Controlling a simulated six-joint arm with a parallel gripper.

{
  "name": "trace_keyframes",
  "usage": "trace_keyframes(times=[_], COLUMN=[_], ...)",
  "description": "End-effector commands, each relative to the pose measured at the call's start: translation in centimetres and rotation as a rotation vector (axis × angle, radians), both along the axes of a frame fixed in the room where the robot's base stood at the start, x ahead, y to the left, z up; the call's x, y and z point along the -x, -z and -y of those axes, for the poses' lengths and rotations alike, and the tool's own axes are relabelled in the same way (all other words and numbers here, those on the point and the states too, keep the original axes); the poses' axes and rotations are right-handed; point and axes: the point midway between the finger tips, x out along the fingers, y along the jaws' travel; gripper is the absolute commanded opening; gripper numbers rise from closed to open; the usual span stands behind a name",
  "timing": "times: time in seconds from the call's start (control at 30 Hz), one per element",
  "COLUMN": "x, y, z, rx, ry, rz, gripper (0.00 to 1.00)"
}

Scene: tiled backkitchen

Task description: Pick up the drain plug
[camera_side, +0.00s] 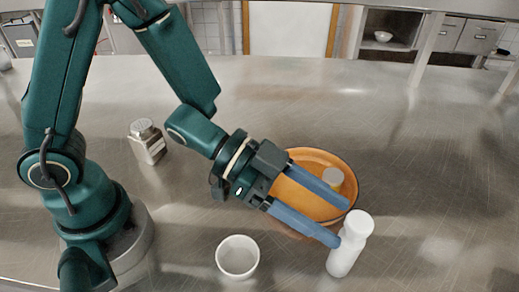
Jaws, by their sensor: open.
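A small short beige-grey cylinder (333,177), which looks like the drain plug, sits in the orange round dish (318,157) toward its right side. My gripper (341,222) is open and empty, with its two blue fingers reaching right and down across the dish. The upper finger passes just in front of the plug in the picture and hides its lower part. The plug appears outside the gap between the fingers. I cannot tell how high the fingers are above the dish.
A white bottle (342,260) stands right at the fingertips; whether they touch is unclear. A white cup (237,257) stands front centre, and a metal-topped shaker (149,147) stands back left. The steel counter (440,150) is clear on the right.

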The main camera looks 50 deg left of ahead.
Motion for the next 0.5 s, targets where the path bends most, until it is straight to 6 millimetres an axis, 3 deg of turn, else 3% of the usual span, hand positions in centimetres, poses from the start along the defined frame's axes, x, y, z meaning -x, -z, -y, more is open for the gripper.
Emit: trace_keyframes(times=[0.3,0.5], x=[-1.4,-1.8], y=[1.4,1.8], z=[3.1,3.9], rx=[-0.001,-0.001], ry=[0.002,0.0], rz=[0.0,0.0], gripper=[0.62,0.62])
